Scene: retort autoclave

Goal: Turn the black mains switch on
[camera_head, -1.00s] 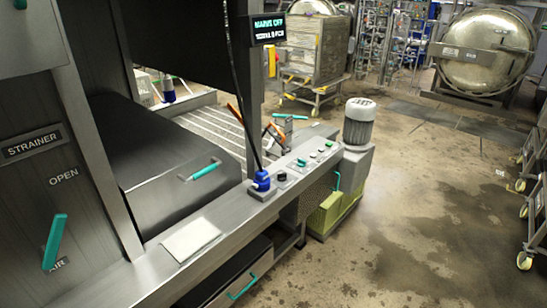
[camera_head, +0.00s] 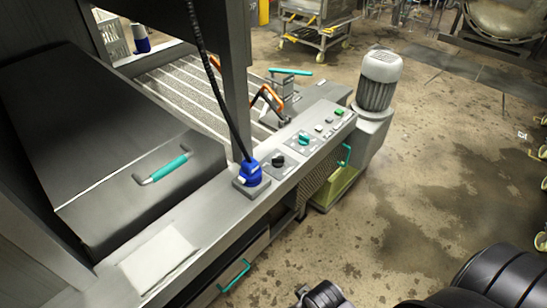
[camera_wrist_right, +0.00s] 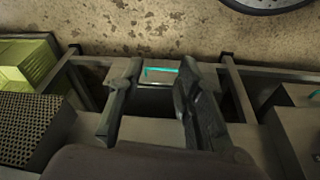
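The black mains switch (camera_head: 278,160) appears to be the small dark knob on the sloped grey control panel (camera_head: 262,195), between the blue plug (camera_head: 250,173) and a teal knob (camera_head: 304,138). Its exact position is too small to read. My right gripper (camera_wrist_right: 157,78) is open and empty in the right wrist view, its two dark fingers apart. A teal handle (camera_wrist_right: 161,71) shows between them; how far off it is I cannot tell. Black parts of my right arm show at the lower right of the head view, well below the panel. My left gripper is not in view.
A black cable rises from the blue plug beside a steel post (camera_head: 237,90). Small buttons (camera_head: 338,112) and a grey motor (camera_head: 378,80) stand beyond the knobs. A grey lid with a teal handle (camera_head: 163,168) is at left. The wet floor (camera_head: 440,140) at right is open.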

